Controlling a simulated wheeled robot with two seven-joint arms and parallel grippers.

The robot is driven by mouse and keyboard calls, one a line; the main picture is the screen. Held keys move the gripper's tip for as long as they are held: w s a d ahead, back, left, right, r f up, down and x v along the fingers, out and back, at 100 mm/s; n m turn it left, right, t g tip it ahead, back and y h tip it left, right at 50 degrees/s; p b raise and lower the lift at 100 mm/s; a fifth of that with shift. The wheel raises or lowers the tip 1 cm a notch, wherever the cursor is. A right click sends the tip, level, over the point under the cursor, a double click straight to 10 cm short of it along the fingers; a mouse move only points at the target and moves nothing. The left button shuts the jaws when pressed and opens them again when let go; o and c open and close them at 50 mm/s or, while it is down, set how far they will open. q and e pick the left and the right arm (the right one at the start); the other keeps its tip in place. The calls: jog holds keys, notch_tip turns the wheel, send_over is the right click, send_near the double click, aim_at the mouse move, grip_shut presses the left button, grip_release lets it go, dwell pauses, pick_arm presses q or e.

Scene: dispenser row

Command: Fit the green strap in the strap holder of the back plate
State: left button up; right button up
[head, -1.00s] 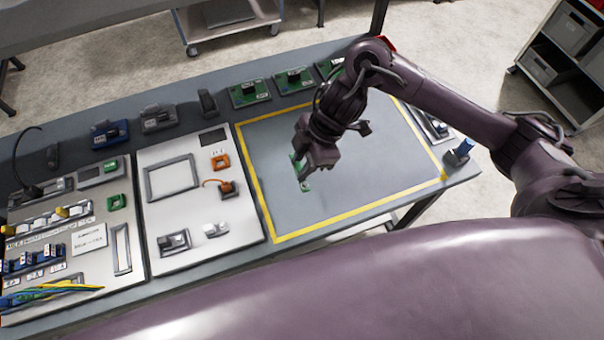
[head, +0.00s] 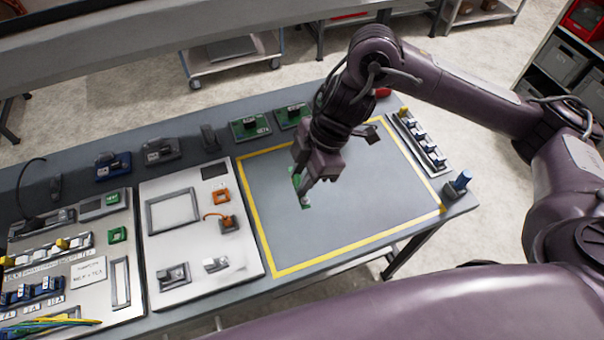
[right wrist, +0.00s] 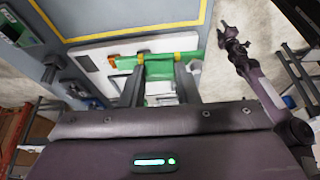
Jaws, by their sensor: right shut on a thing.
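My right gripper (head: 304,200) is above the left part of the yellow-bordered grey area, fingers pointing down. It is shut on a green piece (head: 296,178), which I take to be the green strap; the fingers partly hide it. In the right wrist view the strap (right wrist: 158,72) spans between the two fingers (right wrist: 160,66). A white plate (head: 195,247) with a grey frame and an orange bracket (head: 221,196) lies left of the gripper. A further plate (head: 88,290) at the far left carries a green bracket (head: 118,235). I cannot tell which is the back plate.
Several dark and green modules (head: 249,128) stand along the table's back edge. A row of switches (head: 418,142) and a blue-topped knob (head: 459,182) are at the right edge. Yellow and blue wires (head: 50,325) lie at lower left. The yellow-bordered area (head: 370,215) is mostly clear.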

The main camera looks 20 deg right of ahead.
jog(key=shift+r+p, duration=0.95)
jog(key=shift+r, duration=0.05)
dwell(0.6)
jog(key=shift+r, duration=1.5)
